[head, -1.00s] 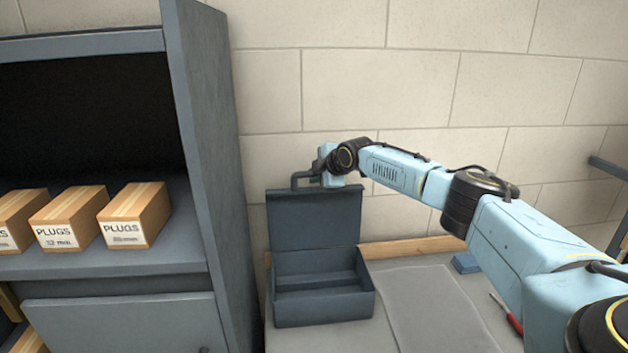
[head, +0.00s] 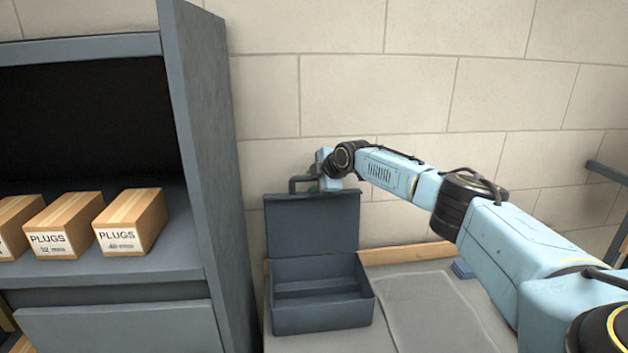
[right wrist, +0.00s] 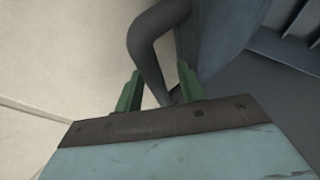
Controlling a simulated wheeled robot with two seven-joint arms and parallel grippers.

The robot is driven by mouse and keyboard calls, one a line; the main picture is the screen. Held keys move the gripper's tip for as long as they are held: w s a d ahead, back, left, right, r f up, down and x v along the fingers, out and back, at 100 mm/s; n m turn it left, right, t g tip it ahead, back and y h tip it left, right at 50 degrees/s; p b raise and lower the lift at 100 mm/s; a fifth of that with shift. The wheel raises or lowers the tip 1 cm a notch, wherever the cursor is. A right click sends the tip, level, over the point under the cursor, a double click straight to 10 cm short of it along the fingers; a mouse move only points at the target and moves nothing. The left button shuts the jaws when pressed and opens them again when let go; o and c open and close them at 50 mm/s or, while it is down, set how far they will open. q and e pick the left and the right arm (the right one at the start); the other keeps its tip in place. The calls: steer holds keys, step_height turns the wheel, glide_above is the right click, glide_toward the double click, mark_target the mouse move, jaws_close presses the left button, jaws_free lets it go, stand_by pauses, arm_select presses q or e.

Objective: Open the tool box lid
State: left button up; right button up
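The grey tool box (head: 320,316) stands on the bench, its empty inside showing. Its lid (head: 312,222) is raised, standing upright at the back of the box. A dark handle (head: 298,184) is at the lid's top edge; it also shows as a bent bar in the right wrist view (right wrist: 146,48). My right gripper (head: 317,182) is at the lid's top edge beside the handle. In the right wrist view its two green fingers (right wrist: 158,80) are apart, with part of the handle between them and gaps visible. My left gripper is out of view.
A grey shelf unit (head: 205,150) with boxes of plugs (head: 130,222) stands close on the left. A block wall (head: 400,95) is behind the lid. A flat grey mat (head: 425,310) lies right of the box, with a small blue object (head: 462,269) beyond it.

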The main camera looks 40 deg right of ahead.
steer(key=shift+v, duration=0.8)
steer(key=b+v, duration=0.1)
steer(key=v, duration=1.1)
steer(key=shift+b, duration=0.35)
steer(key=shift+f, duration=0.1)
